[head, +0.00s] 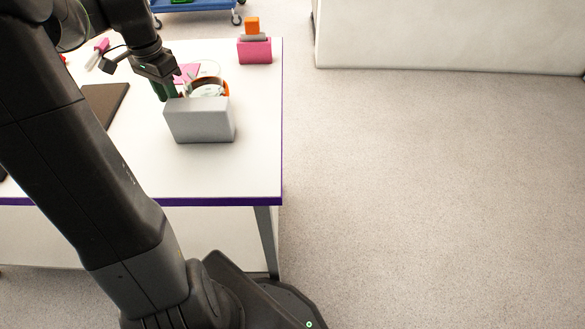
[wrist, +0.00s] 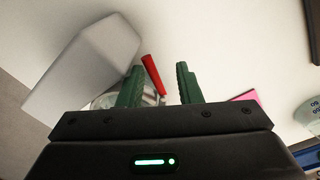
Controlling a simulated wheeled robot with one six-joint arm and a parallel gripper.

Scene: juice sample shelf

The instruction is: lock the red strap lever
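The red strap lever (wrist: 153,75) shows in the wrist view as a slim, tilted red bar, closer to the left finger. My gripper (wrist: 160,69) has its two green fingers apart, with the lever showing in the gap between them. I cannot tell whether the lever is between the fingers or beyond them. A clear round part shows under the lever, partly hidden by the left finger. In the head view my gripper (head: 172,90) is low over the table, just behind the grey block (head: 200,122). An orange and white ring-like thing (head: 221,88) is beside it; the lever is not clear there.
The grey block (wrist: 80,70) also stands close on the left in the wrist view. A dark flat thing (head: 112,98) lies left. The white table (head: 245,165) is clear at front right.

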